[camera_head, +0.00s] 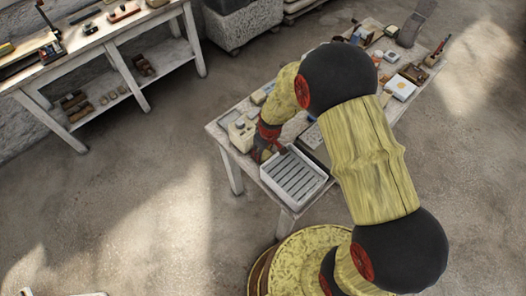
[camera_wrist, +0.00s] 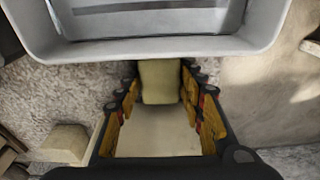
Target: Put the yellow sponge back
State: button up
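The yellow sponge (camera_wrist: 160,82) shows in the wrist view as a dull yellow block between my fingertips. Its sides meet the pads of my gripper (camera_wrist: 160,88), which looks shut on it. A paler cream surface lies below it between the fingers; I cannot tell what it is. In the head view my gripper (camera_head: 266,153) is low at the left end of the worktable, beside the white tray (camera_head: 318,184). The sponge cannot be made out there. The tray has a dark slatted floor; its near wall (camera_wrist: 165,50) is just beyond the sponge in the wrist view.
A beige container (camera_head: 242,132) stands left of my gripper on the worktable (camera_head: 222,130). Several small boxes and tools crowd the table's far end, including a white box (camera_head: 400,88). A pale block (camera_wrist: 66,145) is at lower left in the wrist view. A workbench (camera_head: 100,37) stands apart, upper left.

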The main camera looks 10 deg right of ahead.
jog(key=o, duration=0.4)
jog(key=shift+r, duration=0.15)
notch_tip(320, 180, up, 12)
jog(key=s+d+p, duration=0.1)
jog(key=p, duration=0.1)
notch_tip(320, 180, up, 11)
jog(key=m+t, duration=0.1)
jog(key=m, duration=0.1)
send_over(266, 155)
jog(key=s+d, duration=0.2)
jog(key=s+d+r+m+t, duration=0.1)
jog(key=s+d+r, duration=0.25)
jog(key=r, duration=0.55)
jog(key=s+d+r+m, duration=0.1)
jog(key=s+r, duration=0.2)
jog(key=s, duration=0.2)
jog(key=s+d+r+m+t, duration=0.1)
jog(key=s+r, duration=0.3)
jog(key=s, duration=0.1)
jog(key=s+d+r+m+t+h, duration=0.1)
jog(key=s+d+r, duration=0.1)
jog(key=s, duration=0.3)
jog(key=shift+s+r+m, duration=0.2)
jog(key=shift+r+m, duration=0.2)
jog(key=shift+r, duration=0.3)
